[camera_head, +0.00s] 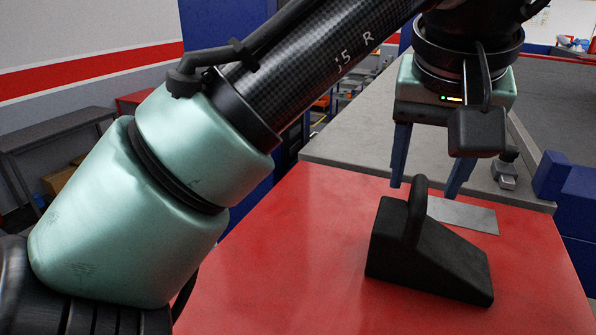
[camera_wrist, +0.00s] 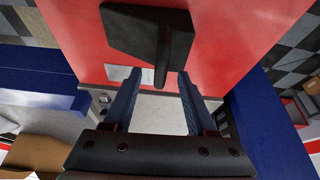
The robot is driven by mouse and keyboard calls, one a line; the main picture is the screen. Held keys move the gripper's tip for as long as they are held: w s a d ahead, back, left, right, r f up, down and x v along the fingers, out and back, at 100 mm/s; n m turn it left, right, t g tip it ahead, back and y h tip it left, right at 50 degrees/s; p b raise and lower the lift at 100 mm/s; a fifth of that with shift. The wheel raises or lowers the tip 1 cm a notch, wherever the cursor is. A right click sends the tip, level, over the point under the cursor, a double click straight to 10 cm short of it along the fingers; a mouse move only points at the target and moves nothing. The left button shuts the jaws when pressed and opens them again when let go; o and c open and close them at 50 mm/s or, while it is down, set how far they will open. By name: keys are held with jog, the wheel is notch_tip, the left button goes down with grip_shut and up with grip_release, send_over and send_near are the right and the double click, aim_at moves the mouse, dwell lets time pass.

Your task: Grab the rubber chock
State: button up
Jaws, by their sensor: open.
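The rubber chock (camera_head: 425,255) is a black wedge with an upright loop-like handle, standing on a red tabletop (camera_head: 280,240). My gripper (camera_head: 425,190) is open above and behind the chock in the head view, its two blue fingers pointing down. In the wrist view the chock (camera_wrist: 145,35) lies at the top centre, with its handle reaching down toward the space between the fingertips of my gripper (camera_wrist: 158,78). The fingers appear apart from the handle, and nothing is held between them.
A flat grey plate (camera_head: 463,215) lies on the red top behind the chock. A grey worktop (camera_head: 350,135) adjoins at the back, with a small metal object (camera_head: 504,175) on it. A blue block-like structure (camera_head: 570,190) stands at the right. The red top left of the chock is clear.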

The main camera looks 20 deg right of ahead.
aim_at(421, 187)
jog(key=x, duration=0.3)
jog(key=shift+r+b, duration=0.1)
jog(key=shift+b, duration=0.25)
jog(key=shift+w+f, duration=0.25)
jog(key=shift+f, duration=0.1)
jog(key=shift+s, duration=0.1)
grip_shut()
jog(key=shift+r, duration=0.15)
dwell(0.5)
